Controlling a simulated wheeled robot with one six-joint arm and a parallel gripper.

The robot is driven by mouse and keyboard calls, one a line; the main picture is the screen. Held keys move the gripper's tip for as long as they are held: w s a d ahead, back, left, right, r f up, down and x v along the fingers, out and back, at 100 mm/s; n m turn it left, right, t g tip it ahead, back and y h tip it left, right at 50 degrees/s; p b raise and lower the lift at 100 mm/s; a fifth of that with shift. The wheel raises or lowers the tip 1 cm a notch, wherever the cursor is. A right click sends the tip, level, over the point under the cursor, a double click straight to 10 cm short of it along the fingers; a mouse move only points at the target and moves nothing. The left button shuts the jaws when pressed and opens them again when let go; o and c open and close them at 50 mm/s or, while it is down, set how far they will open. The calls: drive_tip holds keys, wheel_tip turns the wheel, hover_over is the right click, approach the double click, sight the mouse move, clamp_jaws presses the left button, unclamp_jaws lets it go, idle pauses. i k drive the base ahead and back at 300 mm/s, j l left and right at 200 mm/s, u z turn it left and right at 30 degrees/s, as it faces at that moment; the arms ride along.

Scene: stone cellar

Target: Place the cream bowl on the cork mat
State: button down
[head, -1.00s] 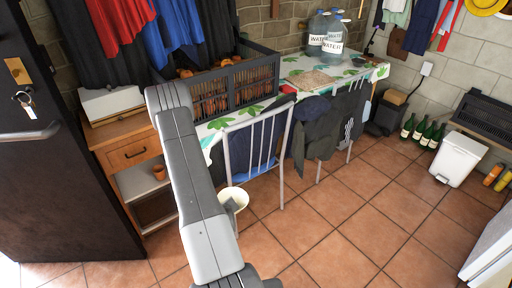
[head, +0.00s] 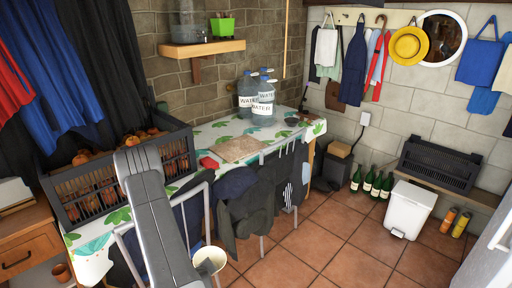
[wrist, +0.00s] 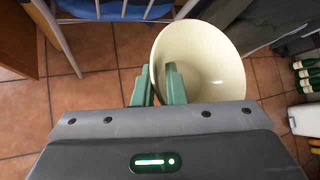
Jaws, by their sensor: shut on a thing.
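The cream bowl (head: 210,261) shows low in the head view, beyond my arm and in front of the table. In the wrist view the bowl (wrist: 208,50) looks empty, its mouth turned toward the camera. My gripper (wrist: 158,86) is shut on the bowl's wall, with one green finger inside the rim and the other outside. In the head view my arm hides the gripper. The cork mat (head: 237,149) lies flat on the patterned tablecloth, in front of the water bottles. The mat is bare and the bowl is well apart from it.
Chairs hung with dark clothes (head: 245,205) stand along the table's near side. A black crate (head: 118,172) fills the table's left end; water bottles (head: 258,97) stand behind the mat. A red item (head: 208,163) lies left of the mat. Floor at right is open before a white bin (head: 409,209).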

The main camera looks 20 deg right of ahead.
sight(245, 144)
drive_tip(key=i+l, duration=0.15)
drive_tip(key=l, duration=0.25)
drive_tip(key=i+l, duration=0.2)
drive_tip(key=l, duration=0.25)
drive_tip(key=i+l, duration=0.15)
drive_tip(key=l, duration=0.25)
drive_tip(key=i+l+z, duration=0.1)
drive_tip(key=l, duration=0.3)
drive_tip(key=i+l, duration=0.3)
drive_tip(key=l, duration=0.15)
drive_tip(key=i+l, duration=0.15)
drive_tip(key=l, duration=0.25)
drive_tip(key=i+l, duration=0.2)
drive_tip(key=l, duration=0.2)
drive_tip(key=i+l+z, duration=0.1)
drive_tip(key=l, duration=0.3)
drive_tip(key=i, duration=0.1)
